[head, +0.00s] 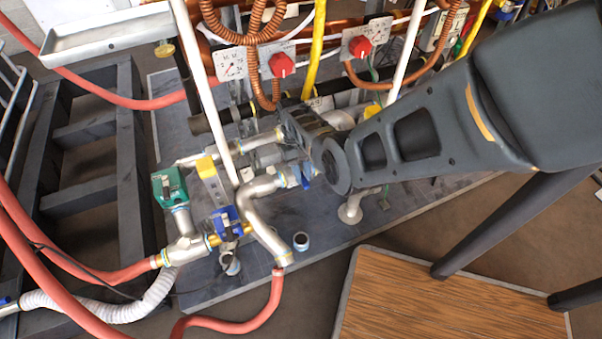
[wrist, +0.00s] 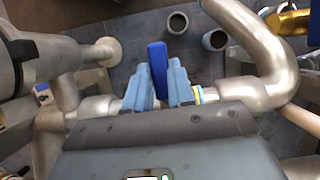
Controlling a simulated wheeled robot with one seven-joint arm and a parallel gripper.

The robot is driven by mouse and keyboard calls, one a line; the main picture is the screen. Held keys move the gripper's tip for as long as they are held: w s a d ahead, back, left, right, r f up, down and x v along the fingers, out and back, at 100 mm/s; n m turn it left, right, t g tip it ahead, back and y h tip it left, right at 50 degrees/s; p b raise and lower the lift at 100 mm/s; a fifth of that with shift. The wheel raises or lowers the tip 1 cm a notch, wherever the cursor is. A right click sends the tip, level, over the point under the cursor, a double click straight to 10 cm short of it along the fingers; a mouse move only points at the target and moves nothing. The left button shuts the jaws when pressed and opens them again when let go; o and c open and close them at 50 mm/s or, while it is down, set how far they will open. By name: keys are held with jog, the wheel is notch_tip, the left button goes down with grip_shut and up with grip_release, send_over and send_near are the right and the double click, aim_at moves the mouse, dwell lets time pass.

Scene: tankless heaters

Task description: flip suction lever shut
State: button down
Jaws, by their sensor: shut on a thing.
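The suction lever (wrist: 158,68) is a flat dark blue handle on a silver pipe. In the wrist view it stands up between the two light blue fingers of my gripper (wrist: 160,88), which are closed around it. Its lower part is hidden by the fingers and gripper body. In the head view a small piece of blue lever (head: 307,170) shows by the silver pipes, just below my gripper (head: 298,174), whose fingers are mostly hidden by the wrist.
A bent silver pipe (wrist: 270,60) rises at the right of the wrist view, near two open pipe stubs (wrist: 214,40). A blue-handled valve (head: 226,222) and a green box (head: 169,185) stand left in the head view. A wooden-topped table (head: 440,310) is in front.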

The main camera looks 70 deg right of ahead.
jog(key=shift+d, duration=0.1)
jog(key=c, duration=1)
grip_release()
jog(key=shift+o, duration=0.2)
jog(key=shift+r, duration=0.1)
jog(key=shift+r+p, duration=0.3)
jog(key=shift+r, duration=0.05)
jog(key=r, duration=0.1)
jog(key=r+p, duration=0.2)
jog(key=r, duration=0.1)
jog(key=shift+s+d, duration=0.15)
jog(key=shift+s, duration=0.2)
jog(key=s+d+r+p, duration=0.2)
jog(key=s+d+r, duration=0.3)
jog(key=s, duration=0.4)
jog(key=shift+s+d+r+p, duration=0.25)
jog(key=shift+r+p, duration=0.15)
jog(key=shift+r, duration=0.15)
jog(key=shift+a, duration=0.1)
